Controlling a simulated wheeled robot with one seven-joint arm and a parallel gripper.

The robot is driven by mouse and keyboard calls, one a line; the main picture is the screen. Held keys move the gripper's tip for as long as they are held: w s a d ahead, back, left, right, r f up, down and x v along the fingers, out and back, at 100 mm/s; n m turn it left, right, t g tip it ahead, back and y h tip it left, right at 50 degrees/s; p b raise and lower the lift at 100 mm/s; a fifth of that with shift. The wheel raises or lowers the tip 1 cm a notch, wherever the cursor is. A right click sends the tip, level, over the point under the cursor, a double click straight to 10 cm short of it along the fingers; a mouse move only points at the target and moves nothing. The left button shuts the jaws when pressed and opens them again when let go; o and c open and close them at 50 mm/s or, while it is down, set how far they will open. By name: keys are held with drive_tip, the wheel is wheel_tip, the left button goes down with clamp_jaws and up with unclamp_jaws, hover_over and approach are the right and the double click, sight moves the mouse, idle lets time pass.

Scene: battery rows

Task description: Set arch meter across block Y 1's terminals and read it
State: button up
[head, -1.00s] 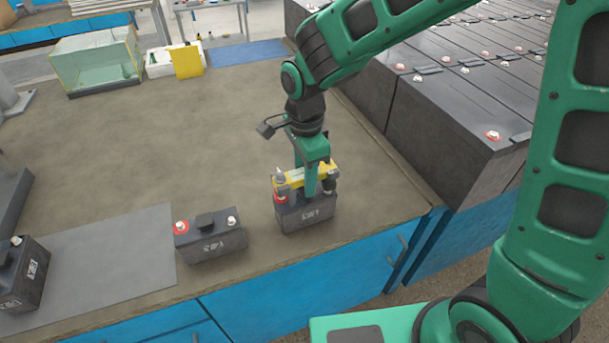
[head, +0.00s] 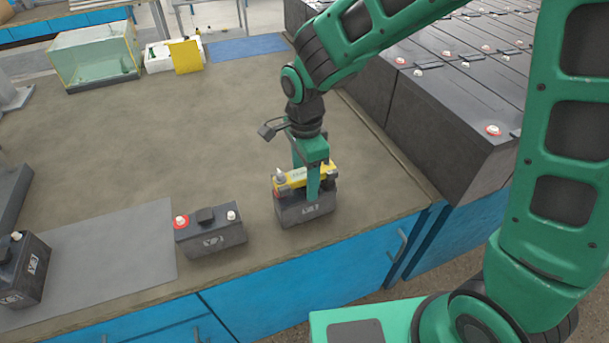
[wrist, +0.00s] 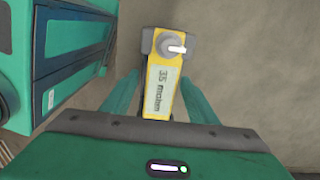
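The arch meter (head: 291,181) is yellow with grey ends and sits across the top of a dark battery block (head: 306,213) near the front edge of the bench. The block's label is too small to read surely, and its terminals are mostly hidden under the meter.
A second block (head: 210,238) with a red-ringed terminal stands to the left. A glass tank (head: 95,55) and a white box (head: 160,60) stand at the back. The bench middle (head: 170,130) is clear.

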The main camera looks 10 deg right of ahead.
sight(305, 172)
wheel_tip(305, 172, up, 11)
drive_tip(key=shift+f, duration=0.15)
idle(0.6)
idle(0.3)
drive_tip(key=s+d+r+n, duration=0.1)
drive_tip(key=s+d+n, duration=0.1)
drive_tip(key=d, duration=0.9)
drive_tip(key=s+d+r+n, duration=0.1)
drive_tip(key=s+d, duration=0.1)
drive_tip(key=d, duration=0.8)
drive_tip(key=s+d+f+n, duration=0.1)
drive_tip(key=s+d+n, duration=0.4)
drive_tip(key=s+d, duration=0.9)
drive_tip(key=s, duration=0.3)
drive_tip(key=shift+f, duration=0.3)
